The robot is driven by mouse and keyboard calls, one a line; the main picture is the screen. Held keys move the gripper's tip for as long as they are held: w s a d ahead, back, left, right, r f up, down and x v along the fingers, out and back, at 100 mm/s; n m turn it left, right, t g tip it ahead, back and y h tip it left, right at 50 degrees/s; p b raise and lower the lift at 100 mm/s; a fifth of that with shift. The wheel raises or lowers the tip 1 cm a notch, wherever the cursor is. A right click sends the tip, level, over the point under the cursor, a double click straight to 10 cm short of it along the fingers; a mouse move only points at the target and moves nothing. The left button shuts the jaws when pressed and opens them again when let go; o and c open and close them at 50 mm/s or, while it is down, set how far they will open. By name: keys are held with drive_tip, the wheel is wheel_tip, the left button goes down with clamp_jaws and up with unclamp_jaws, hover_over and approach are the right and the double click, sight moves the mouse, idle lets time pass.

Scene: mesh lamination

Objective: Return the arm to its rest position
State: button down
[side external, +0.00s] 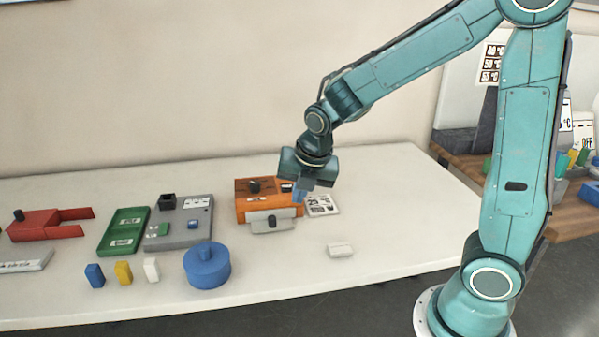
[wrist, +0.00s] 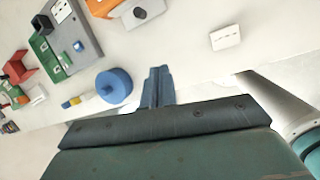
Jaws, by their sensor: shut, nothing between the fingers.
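My gripper (side external: 301,194) hangs at the right end of the orange box in the side view, in front of part of it. In the wrist view my gripper (wrist: 159,72) shows its blue-grey fingers together with nothing between them. The fingers appear above the white table (wrist: 200,75). My teal arm reaches in from the right, bent over the table. The gap between the fingers and the box cannot be judged exactly.
An orange box (side external: 252,208) with a grey front piece (side external: 269,222) stands below my wrist. A white block (side external: 340,250), blue round pot (side external: 207,267), grey plate (side external: 186,238), green tray (side external: 123,231) and red fork-shaped piece (side external: 40,228) lie around. The table's front right is mostly clear.

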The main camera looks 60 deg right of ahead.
drive_tip(key=s+a+r+m, duration=0.1)
drive_tip(key=s+r+m, duration=0.4)
drive_tip(key=s+m, duration=0.4)
drive_tip(key=s+a+r+m+t+y, duration=0.1)
drive_tip(key=s+r+m, duration=0.4)
drive_tip(key=s+m, duration=0.5)
drive_tip(key=m, duration=0.5)
drive_tip(key=shift+a+t+y, duration=0.3)
drive_tip(key=shift+a, duration=0.05)
